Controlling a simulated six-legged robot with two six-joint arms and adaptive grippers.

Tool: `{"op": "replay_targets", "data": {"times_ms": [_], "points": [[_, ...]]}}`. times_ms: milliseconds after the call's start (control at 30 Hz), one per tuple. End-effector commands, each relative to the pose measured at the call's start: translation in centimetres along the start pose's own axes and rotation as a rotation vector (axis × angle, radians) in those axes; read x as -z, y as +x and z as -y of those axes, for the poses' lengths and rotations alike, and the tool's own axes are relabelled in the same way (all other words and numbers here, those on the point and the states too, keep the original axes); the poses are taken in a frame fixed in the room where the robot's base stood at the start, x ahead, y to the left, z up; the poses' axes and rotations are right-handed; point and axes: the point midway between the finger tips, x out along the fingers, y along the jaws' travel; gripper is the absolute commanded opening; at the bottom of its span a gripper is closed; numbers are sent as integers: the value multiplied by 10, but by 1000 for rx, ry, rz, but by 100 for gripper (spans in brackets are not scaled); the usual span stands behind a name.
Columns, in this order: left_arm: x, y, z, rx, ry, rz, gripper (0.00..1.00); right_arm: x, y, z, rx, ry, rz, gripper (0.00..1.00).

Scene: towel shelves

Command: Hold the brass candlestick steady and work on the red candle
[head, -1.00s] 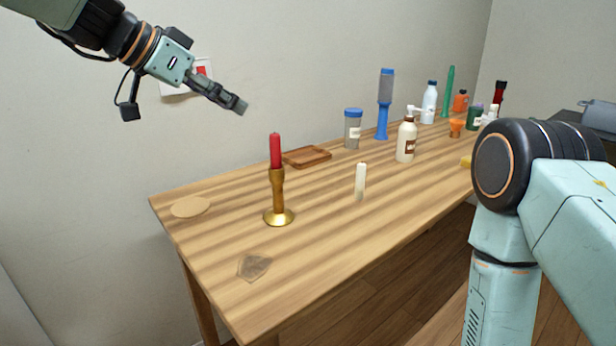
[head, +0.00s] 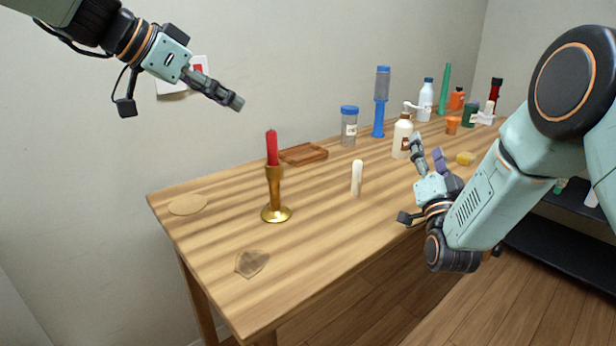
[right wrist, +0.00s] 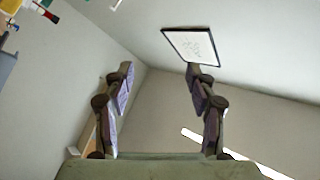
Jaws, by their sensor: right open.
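The brass candlestick (head: 275,190) stands upright on the wooden table (head: 215,240), left of the middle in the head view. The red candle (head: 272,148) stands upright in its top. My left gripper (head: 238,103) hangs in the air above and left of the candle, apart from it; its fingers look close together, but I cannot tell whether they are shut. My right gripper (head: 429,155) is over the table's right part, open and empty, well right of the candlestick. In the right wrist view its two fingers (right wrist: 160,95) are spread with nothing between them.
A white candle (head: 357,178) stands between the candlestick and my right gripper. A wooden tray (head: 304,154) lies behind. A pump bottle (head: 402,138), a blue-lidded jar (head: 349,128) and several other bottles line the back right. A round mat (head: 188,205) and a grey-brown patch (head: 252,263) lie at left.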

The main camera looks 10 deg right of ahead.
Motion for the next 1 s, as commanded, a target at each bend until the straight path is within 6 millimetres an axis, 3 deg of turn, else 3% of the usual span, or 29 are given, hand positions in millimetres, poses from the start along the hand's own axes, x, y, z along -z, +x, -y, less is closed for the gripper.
{"op": "replay_targets", "data": {"times_ms": [233,500,800,1000], "points": [[0,0,0,0,0,0,38,-56,2,89,315,-45,267,57],[0,0,0,0,0,0,38,-108,-33,164,655,-178,531,57],[0,0,0,0,0,0,38,-136,-69,196,876,-306,682,57],[0,0,0,0,0,0,38,-146,-70,204,901,-325,698,57]]}}
